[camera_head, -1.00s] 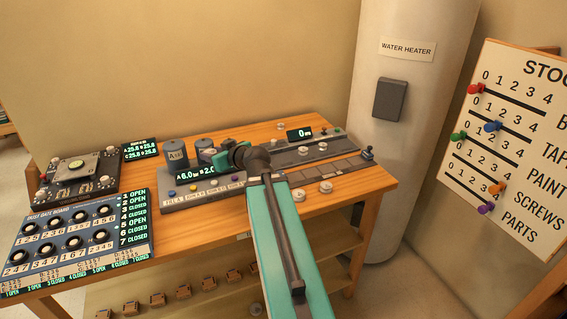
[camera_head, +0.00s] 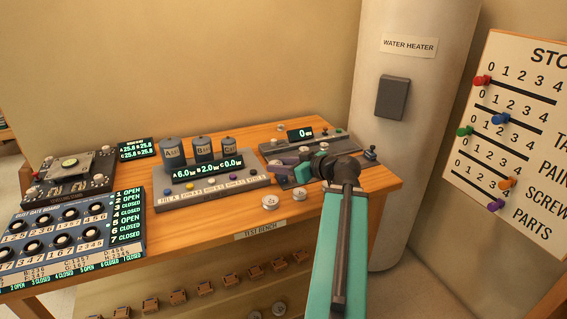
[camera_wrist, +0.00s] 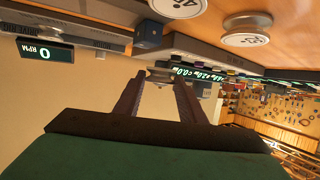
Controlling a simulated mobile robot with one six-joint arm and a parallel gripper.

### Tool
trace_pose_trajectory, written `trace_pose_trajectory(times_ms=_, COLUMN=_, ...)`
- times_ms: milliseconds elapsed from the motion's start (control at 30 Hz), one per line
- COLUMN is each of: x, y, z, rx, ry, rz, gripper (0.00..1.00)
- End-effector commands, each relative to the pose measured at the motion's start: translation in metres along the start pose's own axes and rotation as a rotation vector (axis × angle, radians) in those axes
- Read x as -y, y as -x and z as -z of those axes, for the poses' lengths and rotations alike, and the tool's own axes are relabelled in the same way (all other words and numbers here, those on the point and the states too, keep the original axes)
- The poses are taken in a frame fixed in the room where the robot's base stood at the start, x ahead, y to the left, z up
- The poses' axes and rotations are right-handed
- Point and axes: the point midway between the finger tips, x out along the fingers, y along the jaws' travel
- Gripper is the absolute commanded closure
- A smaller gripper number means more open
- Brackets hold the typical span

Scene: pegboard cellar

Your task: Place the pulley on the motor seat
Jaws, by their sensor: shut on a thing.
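The held pulley is too small and covered to make out there. I cannot tell which part is the motor seat; my arm and gripper hide much of the rig's front.
Loose pale pulleys (camera_head: 270,202) (camera_head: 300,194) lie on the bench front; one also shows in the wrist view (camera_wrist: 246,38). A grey console with three canisters (camera_head: 201,148) stands left of the rig. The water heater (camera_head: 420,120) stands behind right.

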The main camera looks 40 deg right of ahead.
Motion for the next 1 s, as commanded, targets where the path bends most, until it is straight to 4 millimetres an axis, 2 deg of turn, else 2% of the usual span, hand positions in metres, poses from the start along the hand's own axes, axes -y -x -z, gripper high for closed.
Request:
trace_pose_trajectory(times_ms=200, x=-0.006, y=0.012, z=-0.005, rx=-0.001, ry=0.001, rz=0.000, gripper=0.86)
trace_pose_trajectory(times_ms=567, x=-0.007, y=0.012, z=-0.004, rx=-0.001, ry=0.000, rz=-0.001, gripper=0.86)
trace_pose_trajectory(times_ms=767, x=-0.015, y=0.006, z=-0.003, rx=-0.003, ry=-0.001, rz=-0.006, gripper=0.86)
trace_pose_trajectory(times_ms=1000, x=-0.036, y=-0.010, z=0.001, rx=-0.003, ry=-0.001, rz=-0.005, gripper=0.86)
